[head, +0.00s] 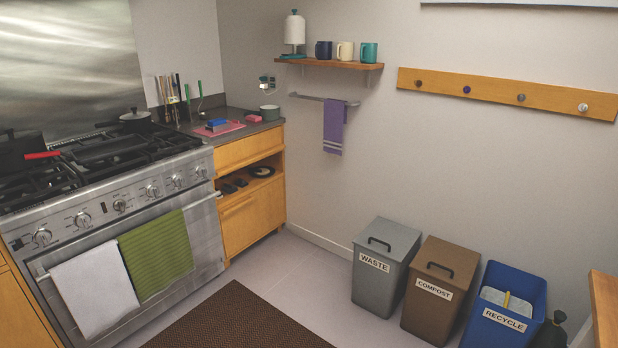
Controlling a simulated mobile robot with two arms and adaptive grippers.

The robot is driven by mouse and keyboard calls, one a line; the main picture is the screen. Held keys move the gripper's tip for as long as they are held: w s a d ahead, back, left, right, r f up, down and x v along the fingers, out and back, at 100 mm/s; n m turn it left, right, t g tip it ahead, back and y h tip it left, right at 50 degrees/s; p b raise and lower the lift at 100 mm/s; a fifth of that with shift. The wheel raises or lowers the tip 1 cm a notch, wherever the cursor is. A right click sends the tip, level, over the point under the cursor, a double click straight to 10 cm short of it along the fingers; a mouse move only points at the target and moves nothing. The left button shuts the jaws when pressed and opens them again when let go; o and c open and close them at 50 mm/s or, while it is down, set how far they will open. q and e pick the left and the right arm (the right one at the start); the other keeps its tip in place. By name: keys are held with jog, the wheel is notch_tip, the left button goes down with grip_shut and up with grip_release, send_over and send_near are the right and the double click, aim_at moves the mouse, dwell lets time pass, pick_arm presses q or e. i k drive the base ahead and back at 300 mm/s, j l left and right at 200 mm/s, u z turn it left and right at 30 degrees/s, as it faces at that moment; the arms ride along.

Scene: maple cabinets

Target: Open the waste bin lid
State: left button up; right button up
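The grey waste bin (377,281) stands on the floor against the wall, right of centre in the head view. Its front carries a white label (374,262) reading WASTE. Its flat grey lid (392,236) is shut, with a dark bar handle (379,243) on top. Neither of my grippers shows in the head view.
A brown compost bin (431,309) with a shut lid stands right of the waste bin, then an open blue recycle bin (501,325). A brown mat (235,322) lies in front. The stove (120,210) is at left. Floor before the bins is clear.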

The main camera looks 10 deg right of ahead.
aim_at(388, 238)
jog(key=i+l+z, duration=0.2)
jog(key=i+z, duration=0.15)
jog(key=i, duration=0.25)
jog(key=i+l+z, duration=0.1)
jog(key=i+z, duration=0.2)
jog(key=i, duration=0.25)
